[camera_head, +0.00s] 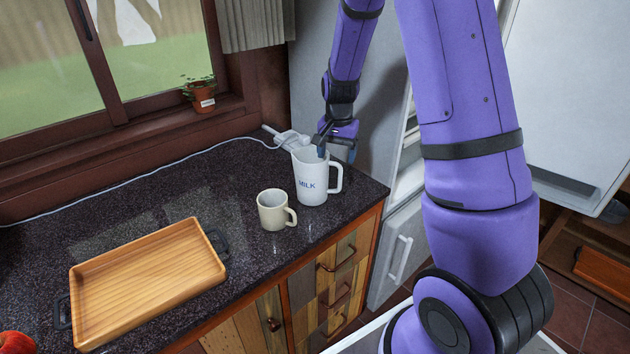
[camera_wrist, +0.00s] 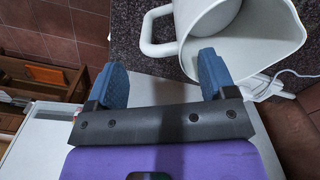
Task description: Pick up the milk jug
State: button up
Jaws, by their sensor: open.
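The white milk jug (camera_head: 309,190), lettered "MILK" in blue, stands upright on the dark counter near its right end. Its handle points right in the head view. In the wrist view the jug (camera_wrist: 270,25) fills the upper right, with its open mouth towards the camera and its handle at upper middle. My gripper (camera_head: 335,142) is just above the jug's rim on the handle side. In the wrist view its blue fingers (camera_wrist: 163,74) are spread and empty, the right finger overlapping the jug's near edge. I cannot tell whether it touches.
A cream mug (camera_head: 271,211) stands close left of the jug. A wooden tray (camera_head: 150,280) with dark handles lies further left, and a red apple (camera_head: 16,343) at the lower left. A white plug and cable (camera_head: 288,138) lie behind the jug. The counter ends right of it.

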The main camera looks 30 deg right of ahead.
aim_at(319, 179)
jog(key=shift+s+a+f, duration=0.1)
jog(key=shift+a+f, duration=0.05)
jog(key=shift+f, duration=1.25)
jog(key=shift+s+a+f, duration=0.1)
jog(key=shift+a+f, duration=0.05)
jog(key=shift+f, duration=1.25)
jog(key=c, duration=1.3)
